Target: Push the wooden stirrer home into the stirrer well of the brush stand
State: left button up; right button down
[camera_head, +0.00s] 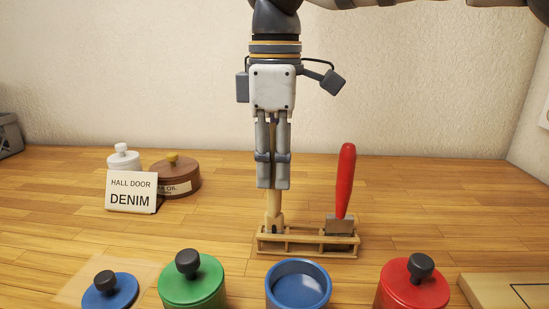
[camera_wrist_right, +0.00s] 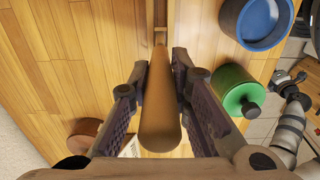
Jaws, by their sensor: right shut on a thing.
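The wooden stirrer (camera_head: 274,204) stands upright, its lower end at the collar on the left of the brush stand (camera_head: 308,253). How deep it sits in the well is hidden by the collar. My right gripper (camera_head: 272,186) comes down from above and is shut on the stirrer, its fingertips a little above the stand. In the right wrist view the stirrer (camera_wrist_right: 159,115) runs between the two fingers (camera_wrist_right: 160,85) toward the stand. A grey arm of mine with a dark end (camera_wrist_right: 285,85) shows at that view's right edge; its jaws are unclear.
A red-handled tool (camera_head: 345,180) stands in the stand's right part. A DENIM card (camera_head: 131,192) and a brown tin (camera_head: 175,177) sit back left.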

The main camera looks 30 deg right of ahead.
jog(key=shift+f, duration=0.65)
jog(key=c, duration=1.4)
grip_release()
notch_tip(320, 180, up, 12)
jog(key=shift+f, duration=0.1)
